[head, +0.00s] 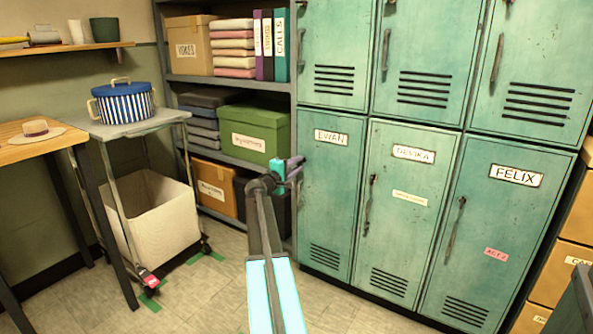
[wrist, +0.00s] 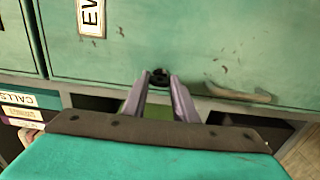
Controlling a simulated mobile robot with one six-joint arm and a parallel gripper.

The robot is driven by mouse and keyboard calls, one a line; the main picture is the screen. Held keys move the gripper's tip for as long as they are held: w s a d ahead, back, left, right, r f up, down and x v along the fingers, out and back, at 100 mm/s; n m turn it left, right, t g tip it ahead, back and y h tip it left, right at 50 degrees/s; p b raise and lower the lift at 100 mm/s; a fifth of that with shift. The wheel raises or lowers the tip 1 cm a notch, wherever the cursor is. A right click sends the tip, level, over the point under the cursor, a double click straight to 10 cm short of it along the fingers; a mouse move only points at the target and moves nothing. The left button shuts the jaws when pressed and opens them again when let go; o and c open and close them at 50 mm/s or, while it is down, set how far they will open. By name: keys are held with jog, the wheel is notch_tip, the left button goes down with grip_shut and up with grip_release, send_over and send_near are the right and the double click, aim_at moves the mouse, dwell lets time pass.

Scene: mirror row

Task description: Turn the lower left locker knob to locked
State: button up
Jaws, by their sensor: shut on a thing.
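The lower left locker (head: 327,212) is a worn green metal door with a name label reading EWAN (head: 331,138) and vents at its foot. In the wrist view its door (wrist: 190,35) fills the upper part, turned on its side. A small dark knob (wrist: 158,74) sits at the door's edge between my fingertips. My gripper (head: 298,166) is at the left edge of this door, shut on the knob. In the head view the gripper hides the knob. I cannot tell which way the knob is turned.
A worn handle (wrist: 238,94) is beside my gripper in the wrist view. Shelves with a green box (head: 255,133) stand just left of the lockers. A cart with a striped pot (head: 124,102) and a white bin (head: 160,222) is farther left. Floor before the lockers looks clear.

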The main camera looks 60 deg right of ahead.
dwell(0.4)
jog(key=o, duration=1.1)
jog(key=shift+a, duration=0.1)
jog(key=shift+a+p, duration=1.75)
jog(key=shift+a, duration=5.05)
